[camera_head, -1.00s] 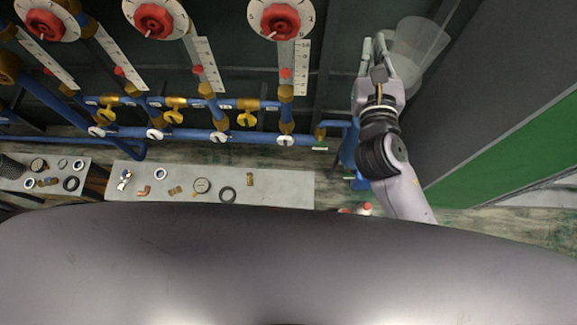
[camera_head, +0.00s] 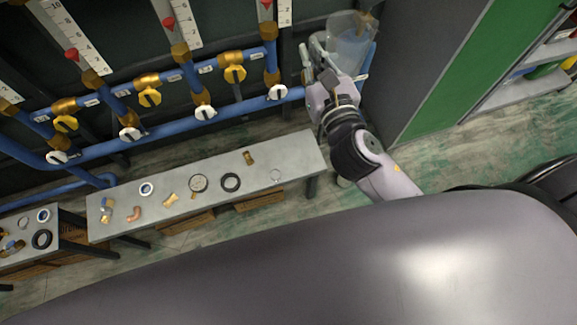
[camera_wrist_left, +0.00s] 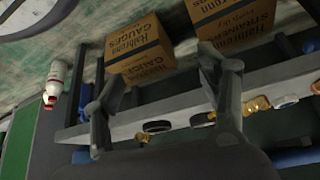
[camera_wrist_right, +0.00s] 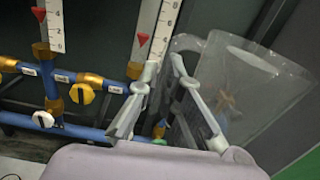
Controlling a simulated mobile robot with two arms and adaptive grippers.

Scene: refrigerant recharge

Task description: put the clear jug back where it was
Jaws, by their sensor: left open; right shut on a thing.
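The clear jug (camera_head: 349,42) is a see-through, open vessel at the top right of the head view, beside the blue pipework and dark panel. In the right wrist view the jug (camera_wrist_right: 255,85) fills the right side. My right gripper (camera_head: 313,52) is shut on the jug at its near side, seemingly by the handle; the exact contact is hard to see. Its fingers (camera_wrist_right: 165,68) also show in the right wrist view. My left gripper (camera_wrist_left: 157,60) is open and empty in the left wrist view, near the grey bench, and is outside the head view.
A grey bench (camera_head: 290,160) holds small fittings and rings, with cardboard boxes (camera_wrist_left: 138,47) below. Blue pipes (camera_head: 165,140) with yellow and white valves run behind it. A green-sided cabinet (camera_head: 470,60) stands at right. A red-capped white bottle (camera_wrist_left: 54,82) shows in the left wrist view.

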